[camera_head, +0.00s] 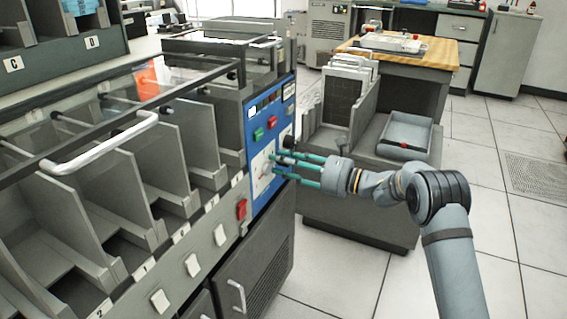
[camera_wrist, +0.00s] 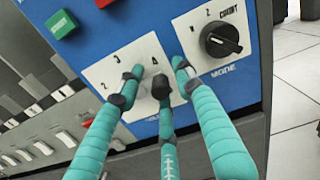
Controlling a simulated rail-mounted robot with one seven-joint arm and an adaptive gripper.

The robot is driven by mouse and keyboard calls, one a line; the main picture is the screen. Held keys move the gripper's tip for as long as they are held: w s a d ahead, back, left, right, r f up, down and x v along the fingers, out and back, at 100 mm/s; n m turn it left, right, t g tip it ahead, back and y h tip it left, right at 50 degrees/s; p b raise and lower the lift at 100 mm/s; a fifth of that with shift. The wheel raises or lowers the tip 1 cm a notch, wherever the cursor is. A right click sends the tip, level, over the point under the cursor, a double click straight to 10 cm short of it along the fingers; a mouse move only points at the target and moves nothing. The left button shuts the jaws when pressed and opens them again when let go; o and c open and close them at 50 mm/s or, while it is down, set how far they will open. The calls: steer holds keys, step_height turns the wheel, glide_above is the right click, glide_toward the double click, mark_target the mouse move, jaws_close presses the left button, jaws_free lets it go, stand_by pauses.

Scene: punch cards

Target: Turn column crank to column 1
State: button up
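The column dial is a white plate (camera_wrist: 130,95) marked 2, 3 and 4 on the blue control panel (camera_head: 286,98). In the head view the plate (camera_head: 262,168) shows a small red mark. In the head view my gripper (camera_head: 276,164) reaches the panel from the right. A dark shape (camera_wrist: 160,85) sits between the outer fingertips; I cannot tell whether it is the crank or the third fingertip. The crank's pointing direction and any contact are hidden.
The black MODE knob (camera_wrist: 220,40) is close to the right finger. Green (camera_wrist: 61,23) and red buttons sit above the plate. Sorter pockets (camera_head: 140,180) with a metal handle (camera_head: 100,143) lie left. A card stand with a tray (camera_head: 405,135) stands behind my gripper.

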steer(key=shift+c, duration=1.2)
jaws_close()
steer(key=shift+s+n+b, duration=0.1)
steer(key=shift+n+b, duration=0.8)
steer(key=shift+b, duration=0.35)
steer(key=shift+r+n+b, duration=0.15)
steer(key=shift+n+b, duration=0.45)
steer(key=shift+b, duration=0.1)
steer(key=shift+s+a+r+n+b, duration=0.15)
steer(key=shift+r+n+b, duration=0.25)
steer(key=shift+n+b, duration=0.4)
steer(key=shift+r, duration=0.25)
steer(key=shift+o, duration=1.2)
jaws_free()
